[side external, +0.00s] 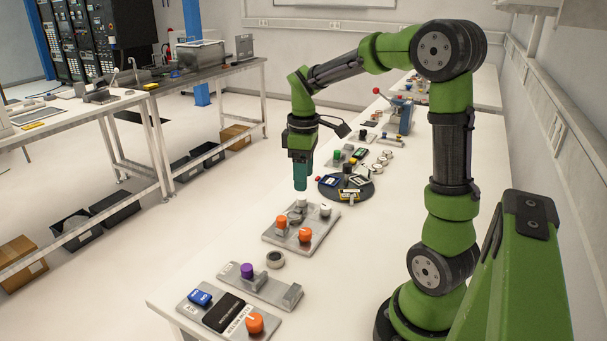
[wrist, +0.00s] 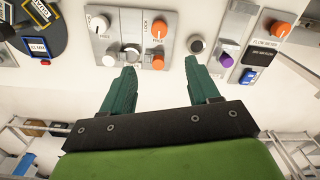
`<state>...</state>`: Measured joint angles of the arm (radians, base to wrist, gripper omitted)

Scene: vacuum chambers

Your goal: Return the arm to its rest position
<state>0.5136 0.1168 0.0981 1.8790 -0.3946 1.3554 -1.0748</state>
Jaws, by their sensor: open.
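My gripper (side external: 300,184) hangs from my green arm, pointing down above the near part of the white bench, over the far edge of a grey panel (side external: 320,236) with orange and white knobs. In the wrist view my gripper (wrist: 160,84) shows two teal fingers spread apart with nothing between them. The panel (wrist: 118,50) with its orange and white knobs lies ahead of the fingers there. No object is held. The fingertips appear to be above the panel and bench, though the exact height is hard to tell.
A round dark tray (side external: 363,191) with small devices lies beyond the panel. A purple-knobbed plate (side external: 270,287) and a flow meter panel (side external: 207,325) are nearer. A ring-shaped part (side external: 275,259) lies between. A side table (side external: 60,118) stands left across open floor.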

